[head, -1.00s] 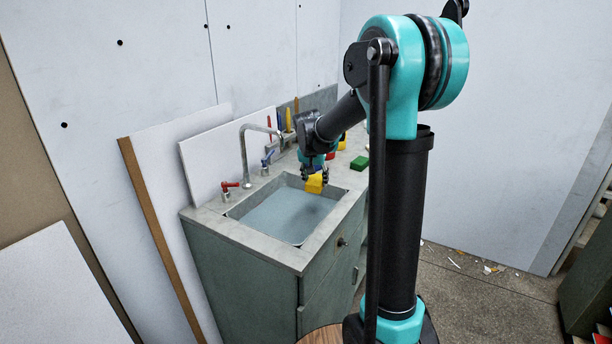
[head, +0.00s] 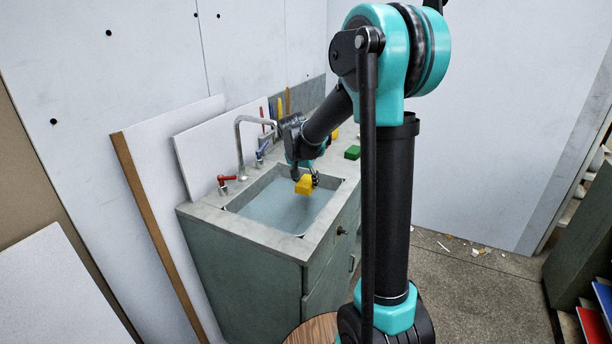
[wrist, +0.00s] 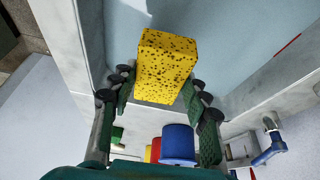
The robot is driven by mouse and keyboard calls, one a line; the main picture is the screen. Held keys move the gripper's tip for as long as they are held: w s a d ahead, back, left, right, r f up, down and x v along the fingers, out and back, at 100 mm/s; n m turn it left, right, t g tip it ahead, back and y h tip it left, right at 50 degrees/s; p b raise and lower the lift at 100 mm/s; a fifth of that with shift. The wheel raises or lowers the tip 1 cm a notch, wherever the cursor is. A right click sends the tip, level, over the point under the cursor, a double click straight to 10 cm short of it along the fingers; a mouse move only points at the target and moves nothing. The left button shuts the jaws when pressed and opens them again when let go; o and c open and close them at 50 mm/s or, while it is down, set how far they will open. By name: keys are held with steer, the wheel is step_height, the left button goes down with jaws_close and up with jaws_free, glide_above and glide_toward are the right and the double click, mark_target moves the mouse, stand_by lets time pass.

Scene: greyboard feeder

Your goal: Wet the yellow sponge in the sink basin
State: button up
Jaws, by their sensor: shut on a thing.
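The yellow sponge (head: 304,185) is held between the fingers of my gripper (head: 306,178), over the back right part of the sink basin. In the wrist view the sponge (wrist: 168,65) is a speckled yellow block, and my gripper's fingers (wrist: 160,90) are shut on it at both sides. The basin (head: 245,208) is set in a grey counter and holds a pale blue-grey surface, apart from the sponge as far as I can tell. The tap (head: 240,150) arches at the basin's left rear, with a red handle (head: 225,184) and a blue handle (head: 262,155).
A green block (head: 352,152) and a yellow item (head: 335,134) lie on the counter behind the basin. The wrist view shows a blue object (wrist: 178,143) there. White boards (head: 165,155) lean left of the sink. The front of the basin is clear.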

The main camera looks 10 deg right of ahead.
mark_target(306, 182)
step_height(306, 182, down, 8)
stand_by(0.9)
steer(key=shift+f, duration=0.1)
stand_by(1.0)
steer(key=shift+r, duration=5.2)
steer(key=shift+r, duration=2)
